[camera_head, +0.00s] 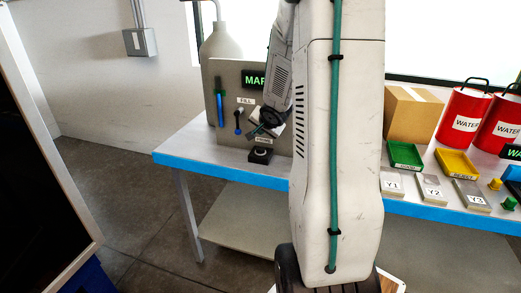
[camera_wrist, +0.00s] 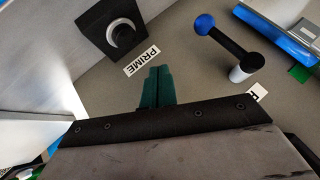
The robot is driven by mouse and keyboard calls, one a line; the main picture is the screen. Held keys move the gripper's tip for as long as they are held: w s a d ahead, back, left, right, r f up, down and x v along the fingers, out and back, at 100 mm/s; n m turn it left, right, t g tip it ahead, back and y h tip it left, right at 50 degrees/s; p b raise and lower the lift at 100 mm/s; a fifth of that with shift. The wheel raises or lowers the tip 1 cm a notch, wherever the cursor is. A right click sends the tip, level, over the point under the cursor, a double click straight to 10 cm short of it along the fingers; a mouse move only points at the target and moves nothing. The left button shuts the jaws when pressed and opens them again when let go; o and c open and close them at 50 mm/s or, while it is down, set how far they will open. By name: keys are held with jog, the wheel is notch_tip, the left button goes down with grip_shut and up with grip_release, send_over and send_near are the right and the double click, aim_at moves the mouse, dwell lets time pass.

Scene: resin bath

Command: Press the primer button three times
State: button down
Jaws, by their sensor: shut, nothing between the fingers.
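The primer button (camera_wrist: 124,35) is a round cap with a pale ring on a black square housing. It shows at the upper left of the wrist view, beside the PRIME label (camera_wrist: 142,61). In the head view the button (camera_head: 260,153) sits low on the front of the grey panel. My gripper (camera_wrist: 158,70) has its green fingers together and empty. In the wrist view the fingertips appear below the label, apart from the button. In the head view my gripper (camera_head: 262,130) is just above the button; its exact distance from the panel is unclear.
A blue-knobbed lever (camera_wrist: 215,35) stands close to the right of my fingers in the wrist view. In the head view a blue-and-green gauge (camera_head: 219,102) is left of it. Trays, blocks and red water cans (camera_head: 463,116) fill the bench's right side.

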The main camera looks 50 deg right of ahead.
aim_at(261, 151)
jog(key=shift+f, duration=2.25)
jog(key=shift+f, duration=0.1)
jog(key=shift+f, duration=0.3)
jog(key=shift+f, duration=0.55)
dwell(0.9)
dwell(0.3)
jog(key=shift+r, duration=0.95)
jog(key=shift+r, duration=2.55)
